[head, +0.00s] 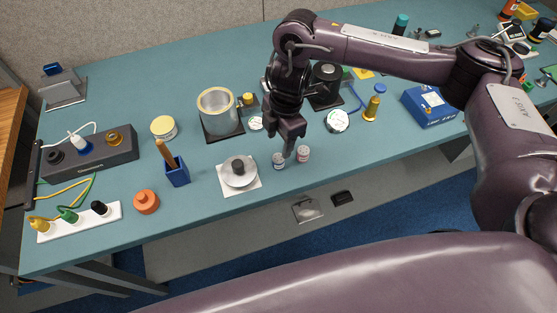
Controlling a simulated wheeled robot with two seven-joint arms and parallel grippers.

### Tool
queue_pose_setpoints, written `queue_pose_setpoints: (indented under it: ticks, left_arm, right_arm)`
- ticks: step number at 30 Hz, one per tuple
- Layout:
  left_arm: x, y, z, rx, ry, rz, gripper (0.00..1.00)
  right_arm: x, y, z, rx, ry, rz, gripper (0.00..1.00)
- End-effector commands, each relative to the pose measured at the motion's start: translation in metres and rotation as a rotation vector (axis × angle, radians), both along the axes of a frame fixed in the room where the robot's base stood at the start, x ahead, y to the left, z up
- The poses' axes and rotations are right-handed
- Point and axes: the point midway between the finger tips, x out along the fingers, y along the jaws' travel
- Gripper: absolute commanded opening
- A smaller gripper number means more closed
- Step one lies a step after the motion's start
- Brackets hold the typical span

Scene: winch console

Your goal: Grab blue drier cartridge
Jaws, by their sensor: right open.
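Two small, pale cylindrical cartridges stand near the front edge of the teal bench. The left one (279,161) has bluish marking and looks like the blue drier cartridge. The right one (303,155) has reddish marking. My right gripper (288,153) points down at the two cartridges, with its fingertips between or just behind them. It is open, and I cannot tell whether it touches either one. My left gripper is out of view.
A grey disc with a dark knob on a white plate (251,184) lies left of the cartridges. A white round dial (337,121) is to their right. A metal pot (217,108) and a blue holder (177,176) stand further left. The bench's front edge is close.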

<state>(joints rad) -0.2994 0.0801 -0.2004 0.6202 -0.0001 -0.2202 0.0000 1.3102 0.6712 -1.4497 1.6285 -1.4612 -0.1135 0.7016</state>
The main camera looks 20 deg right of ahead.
Motion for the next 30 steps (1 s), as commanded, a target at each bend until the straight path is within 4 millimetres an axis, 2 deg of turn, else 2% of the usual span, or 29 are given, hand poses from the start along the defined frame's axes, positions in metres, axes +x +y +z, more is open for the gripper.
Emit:
queue_pose_setpoints:
  ticks: [18,27,30]
  left_arm:
    - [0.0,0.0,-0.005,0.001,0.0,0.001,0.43]
    - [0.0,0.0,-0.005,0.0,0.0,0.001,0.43]
    - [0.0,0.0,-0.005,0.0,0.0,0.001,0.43]
  right_arm:
    - [-0.01,0.005,-0.069,0.002,0.002,0.001,0.54]
    - [-0.009,0.006,-0.073,0.001,-0.001,0.003,0.54]
    - [-0.009,0.006,-0.073,0.001,-0.001,0.003,0.42]
